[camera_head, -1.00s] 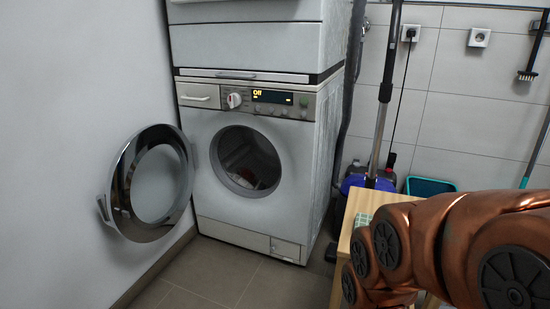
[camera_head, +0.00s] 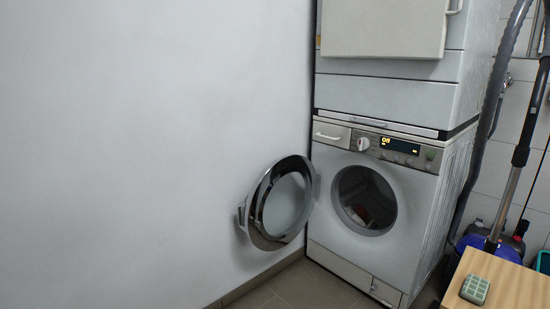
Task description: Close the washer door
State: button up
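The washer (camera_head: 338,231) is the lower machine of the stack, with a lit "Off" display. Its round door (camera_head: 262,212) stands wide open, swung out to the left of the opening, close to the white wall. The door has a shiny metal rim and a clear glass middle. The drum opening (camera_head: 365,200) is uncovered, and something reddish and pale lies inside. My gripper is not in view.
The dryer (camera_head: 385,85) stands on top of the washer. A wooden table (camera_head: 508,290) with a small green object (camera_head: 475,289) is at the lower right. A vacuum tube (camera_head: 518,155) leans behind it. Some tiled floor (camera_head: 305,285) is clear in front of the washer.

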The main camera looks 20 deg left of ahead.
aim_at(254, 229)
jog(key=u, duration=0.4)
jog(key=k, duration=0.65)
jog(key=u, duration=1.3)
jog(key=i, duration=2.15)
jog(key=z, duration=0.55)
